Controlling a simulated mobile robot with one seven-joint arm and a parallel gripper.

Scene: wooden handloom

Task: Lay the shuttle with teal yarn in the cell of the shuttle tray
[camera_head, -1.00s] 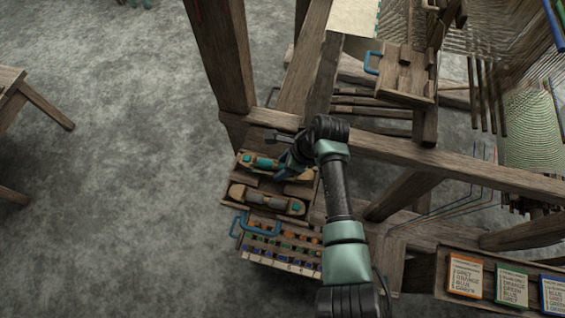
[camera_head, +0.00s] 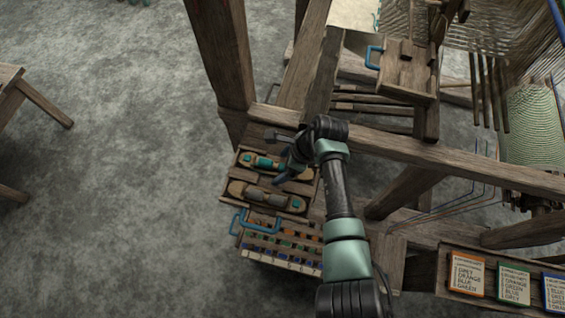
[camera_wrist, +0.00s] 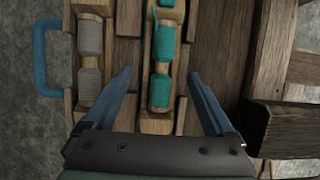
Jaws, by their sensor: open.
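The shuttle with teal yarn (camera_head: 262,162) lies in the upper cell of the wooden shuttle tray (camera_head: 262,178). In the wrist view the shuttle with teal yarn (camera_wrist: 158,122) runs lengthwise between the cell's walls and looks flat. My gripper (camera_wrist: 160,74) is open above it, with one blue finger on each side of the shuttle and a visible gap to both. In the head view my gripper (camera_head: 284,172) hides the shuttle's right end.
A shuttle with grey yarn (camera_head: 264,196) lies beside it in the tray. A blue handle (camera_head: 238,222) and a rack of small coloured pieces (camera_head: 285,245) are in front. A loom post (camera_head: 222,60) and beam (camera_head: 440,165) stand close to my arm.

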